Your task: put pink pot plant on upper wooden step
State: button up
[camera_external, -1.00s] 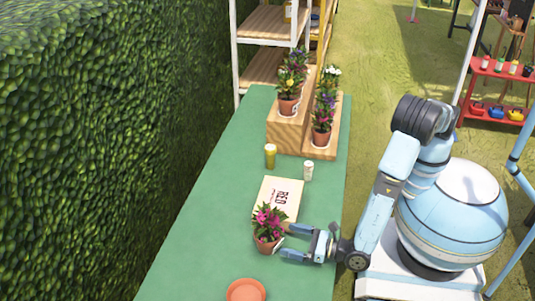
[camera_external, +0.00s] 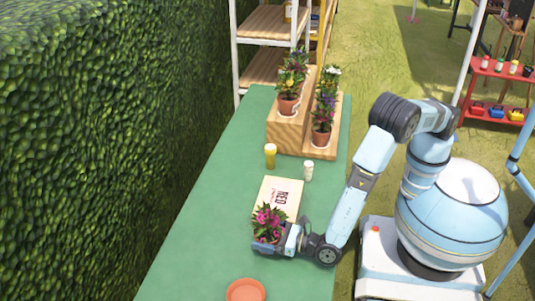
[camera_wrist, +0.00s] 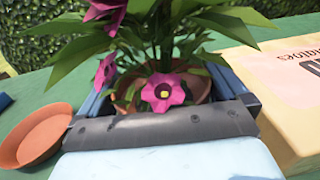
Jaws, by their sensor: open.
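The pink-flowered pot plant (camera_external: 268,221) stands on the green table, close to the near end of the box marked RED. My gripper (camera_external: 268,243) is low at the plant's pot, its jaws open. In the wrist view the terracotta pot (camera_wrist: 195,86) sits between the two fingers, with pink flowers and leaves over it; contact with the fingers cannot be told.
The tan box (camera_external: 268,193) lies just beyond the plant. A yellow can (camera_external: 270,155) and a white can (camera_external: 308,170) stand before the steps. An empty terracotta saucer (camera_external: 245,291) is at the near edge. A hedge (camera_external: 90,150) runs along the left.

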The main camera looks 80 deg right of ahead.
aim_at(266, 237)
jog(key=shift+c, duration=0.5)
jog(key=c, duration=1.1)
jog(key=shift+r, duration=0.1)
jog(key=shift+r, duration=0.25)
notch_tip(266, 237, up, 2)
jog(key=shift+r, duration=0.2)
jog(key=s+d+r, duration=0.1)
jog(key=r, duration=0.1)
jog(key=s+d+r, duration=0.1)
jog(key=r, duration=0.1)
jog(key=s+r, duration=0.1)
jog(key=shift+s+d+r, duration=0.4)
jog(key=s+d+r, duration=0.4)
jog(key=s+d, duration=0.1)
jog(key=s, duration=0.2)
jog(key=a+r+n+g+y, duration=0.1)
jog(key=r+n+y, duration=0.2)
jog(key=r, duration=0.3)
jog(key=s+a+r+n+g+y, duration=0.1)
jog(key=a+r+n+y, duration=0.1)
jog(key=r+y, duration=0.3)
jog(key=s+a+r+n+g+y, duration=0.1)
jog(key=a+r+n+g+y, duration=0.1)
jog(key=r+n+y, duration=0.2)
jog(key=shift+s+a+r+y, duration=0.1)
jog(key=shift+r+y, duration=0.1)
jog(key=shift+r, duration=0.5)
jog(key=shift+s+a+r+y, duration=0.1)
jog(key=shift+r+y, duration=0.1)
jog(key=shift+r, duration=0.5)
